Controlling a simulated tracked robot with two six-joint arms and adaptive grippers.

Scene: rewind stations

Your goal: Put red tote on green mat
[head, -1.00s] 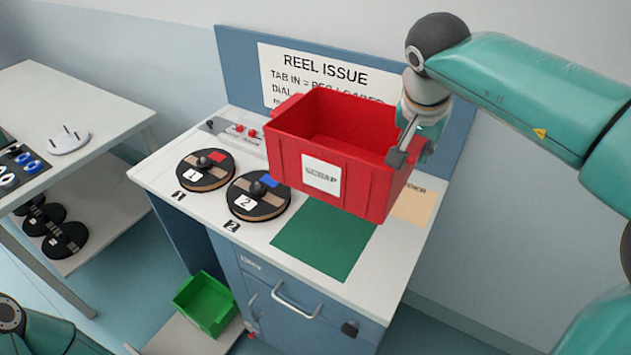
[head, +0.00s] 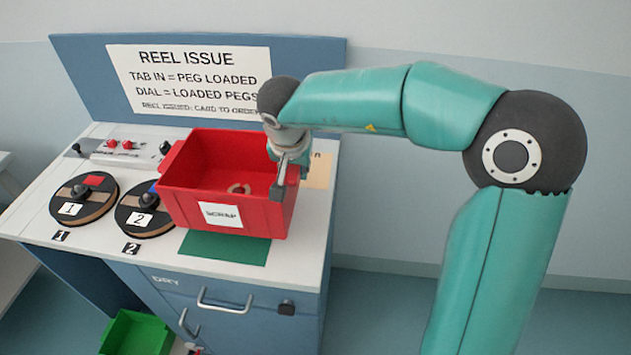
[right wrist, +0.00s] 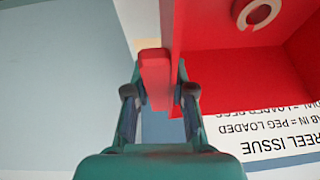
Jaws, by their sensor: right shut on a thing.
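The red tote (head: 222,215) with a white SCRAP label is upright over the green mat (head: 225,250) on the bench. A front strip of the mat shows below the tote; the rest is hidden. I cannot tell whether the tote's bottom touches the mat. My right gripper (head: 284,188) is shut on the tote's right side. In the right wrist view the fingers (right wrist: 158,95) close around a red lip of the tote (right wrist: 230,75). My left gripper is not in view.
Two black reels, number 1 (head: 84,200) and number 2 (head: 145,212), sit left of the tote. A sign panel (head: 190,80) stands behind. A tan patch (head: 320,170) lies at the right. A green bin (head: 138,334) is low at the front left.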

